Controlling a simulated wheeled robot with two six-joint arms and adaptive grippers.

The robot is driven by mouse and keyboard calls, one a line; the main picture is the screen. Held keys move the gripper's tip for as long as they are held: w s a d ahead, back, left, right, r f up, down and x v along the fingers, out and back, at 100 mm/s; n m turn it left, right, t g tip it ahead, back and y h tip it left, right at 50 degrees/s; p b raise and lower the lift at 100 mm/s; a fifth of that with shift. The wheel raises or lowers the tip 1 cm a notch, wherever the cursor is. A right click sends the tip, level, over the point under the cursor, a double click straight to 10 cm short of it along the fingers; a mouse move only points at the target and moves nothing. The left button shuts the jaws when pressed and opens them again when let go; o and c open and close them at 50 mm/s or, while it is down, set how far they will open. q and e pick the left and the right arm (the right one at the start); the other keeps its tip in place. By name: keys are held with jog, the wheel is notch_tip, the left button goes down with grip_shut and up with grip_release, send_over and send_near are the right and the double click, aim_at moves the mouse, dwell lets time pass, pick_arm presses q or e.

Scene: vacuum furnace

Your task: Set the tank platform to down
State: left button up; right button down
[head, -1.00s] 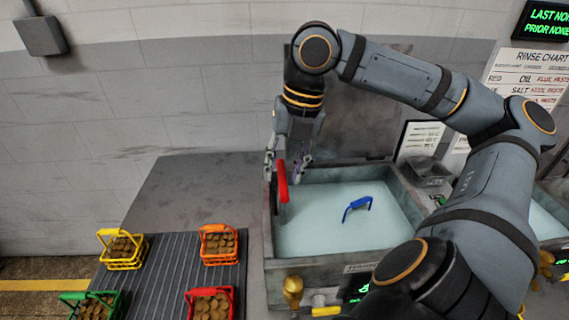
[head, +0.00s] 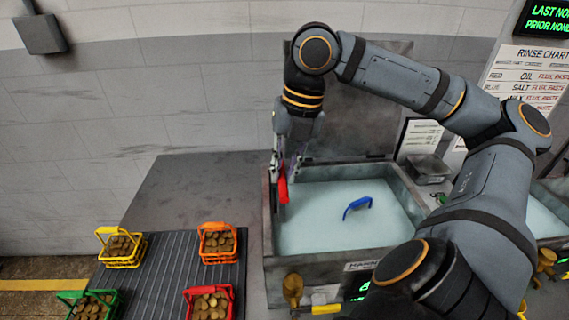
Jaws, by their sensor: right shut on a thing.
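The tank (head: 402,190) is an open grey box full of pale liquid, with its lid raised behind it. A red handle (head: 283,188) stands upright at the tank's left wall. My right gripper (head: 282,173) reaches down from above and is shut on the red handle. The fingers partly cover its upper part. A blue handle (head: 357,207) sticks out of the liquid near the middle. The platform itself cannot be made out under the liquid. My left gripper is not in view.
Several baskets of brown pieces, yellow (head: 122,262), orange (head: 216,256), green (head: 72,296) and red (head: 190,297), stand on a ribbed mat (head: 165,275) to the left. A brass valve (head: 293,290) is at the tank's front. Bare counter lies behind the mat.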

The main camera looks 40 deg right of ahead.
notch_tip(320, 180, down, 3)
jog(key=shift+b, duration=0.85)
jog(key=shift+a+r, duration=0.1)
jog(key=shift+r, duration=0.1)
jog(key=c, duration=1.3)
grip_release()
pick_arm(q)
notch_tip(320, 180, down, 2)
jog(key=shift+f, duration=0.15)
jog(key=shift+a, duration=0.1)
pick_arm(e)
send_near(285, 176)
jog(key=shift+r, duration=0.55)
pick_arm(q)
jog(key=shift+p, duration=0.3)
pick_arm(e)
jog(key=shift+d+r, duration=0.1)
jog(key=shift+d, duration=0.1)
